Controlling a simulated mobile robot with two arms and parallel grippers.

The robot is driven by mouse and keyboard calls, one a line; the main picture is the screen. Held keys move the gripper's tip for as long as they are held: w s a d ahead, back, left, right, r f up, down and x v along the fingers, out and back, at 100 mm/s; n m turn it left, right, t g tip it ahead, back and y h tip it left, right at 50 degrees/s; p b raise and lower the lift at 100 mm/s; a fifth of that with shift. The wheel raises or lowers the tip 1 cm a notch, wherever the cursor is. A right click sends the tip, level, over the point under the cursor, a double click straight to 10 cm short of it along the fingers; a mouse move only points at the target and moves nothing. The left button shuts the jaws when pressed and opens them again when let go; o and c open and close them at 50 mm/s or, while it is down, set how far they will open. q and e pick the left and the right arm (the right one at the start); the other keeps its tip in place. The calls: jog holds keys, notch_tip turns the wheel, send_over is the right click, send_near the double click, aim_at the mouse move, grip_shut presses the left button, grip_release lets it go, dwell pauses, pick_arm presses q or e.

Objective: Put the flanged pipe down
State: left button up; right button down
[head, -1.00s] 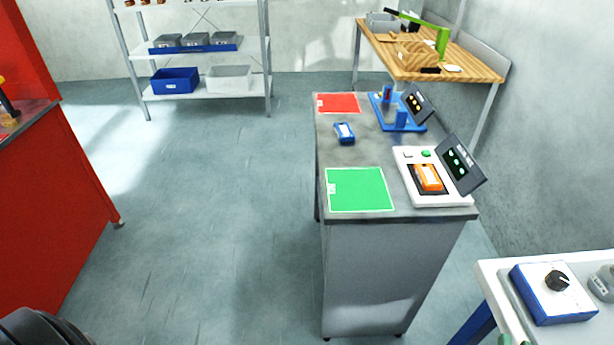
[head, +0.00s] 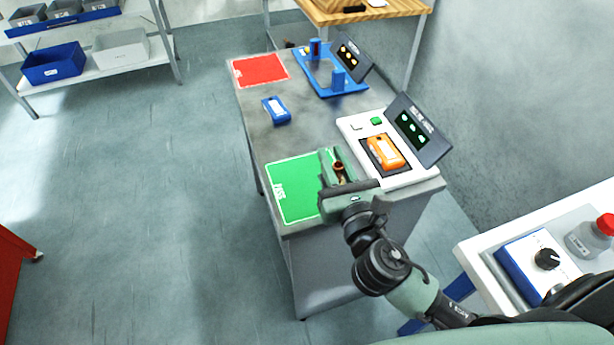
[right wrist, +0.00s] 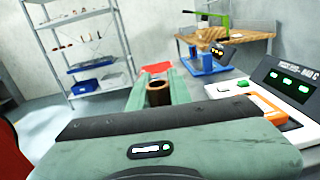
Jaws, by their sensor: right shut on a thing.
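My right gripper (head: 337,167) is over the right part of the green mat (head: 292,200) on the grey bench. It is shut on the flanged pipe (head: 338,165), a small copper-brown tube. In the right wrist view the pipe's round open end (right wrist: 157,92) shows upright between the green fingers. Its lower part and flange are hidden by the gripper. I cannot tell whether the pipe touches the mat. My left gripper is not in view.
A white device with an orange unit (head: 384,153) and a dark display (head: 417,130) stands close right of my gripper. Behind are a blue handheld unit (head: 276,110), a red mat (head: 259,69) and a blue fixture (head: 330,80). The green mat's left part is clear.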

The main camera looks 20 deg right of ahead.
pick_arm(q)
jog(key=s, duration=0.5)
pick_arm(e)
jog(key=w+a+r, duration=0.1)
jog(key=w+r, duration=0.5)
jog(key=w, duration=0.1)
jog(key=n+y+b, duration=0.1)
jog(key=b, duration=0.2)
send_over(305, 175)
notch_tip(305, 175, down, 13)
jog(key=shift+f, duration=0.1)
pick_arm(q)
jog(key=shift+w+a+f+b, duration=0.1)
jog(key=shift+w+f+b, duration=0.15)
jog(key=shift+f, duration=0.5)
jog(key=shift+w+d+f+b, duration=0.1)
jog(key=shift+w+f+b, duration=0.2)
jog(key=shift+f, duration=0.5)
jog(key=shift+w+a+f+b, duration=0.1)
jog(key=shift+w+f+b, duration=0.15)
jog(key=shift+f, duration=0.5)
pick_arm(e)
jog(key=shift+f, duration=2.25)
jog(key=c, duration=1.7)
grip_release()
jog(key=shift+f, duration=0.2)
jog(key=o, duration=0.4)
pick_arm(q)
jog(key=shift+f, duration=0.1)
